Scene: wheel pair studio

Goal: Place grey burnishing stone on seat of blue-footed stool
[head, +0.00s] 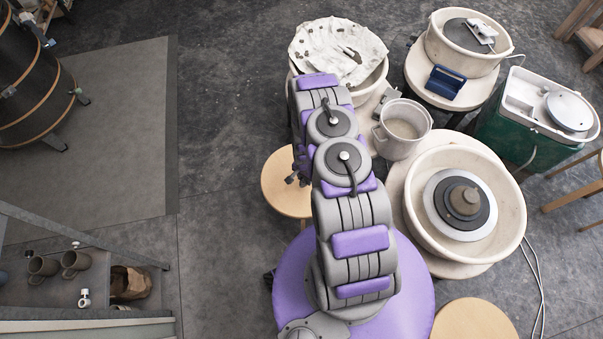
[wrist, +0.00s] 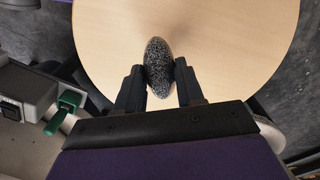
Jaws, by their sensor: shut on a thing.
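The grey burnishing stone (wrist: 158,60) is an oval, speckled dark-grey piece in the wrist view. My gripper (wrist: 159,76) is shut on it, with one black finger at each side. Behind the stone is a round pale wooden stool seat (wrist: 225,40); I cannot tell whether the stone touches it. In the head view this seems to be the stool seat (head: 280,194) partly under my arm. My gripper (head: 297,179) is mostly hidden there by the arm, and the stone does not show. The stool's feet are hidden, so their colour cannot be told.
A second round wooden seat (head: 474,322) is at the bottom right. Potter's wheels with cream basins (head: 510,205) stand to the right, with a grey bucket (head: 403,125) and a green bin (head: 515,137). A shelf with mugs (head: 75,262) is at lower left. Floor left of the stool is clear.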

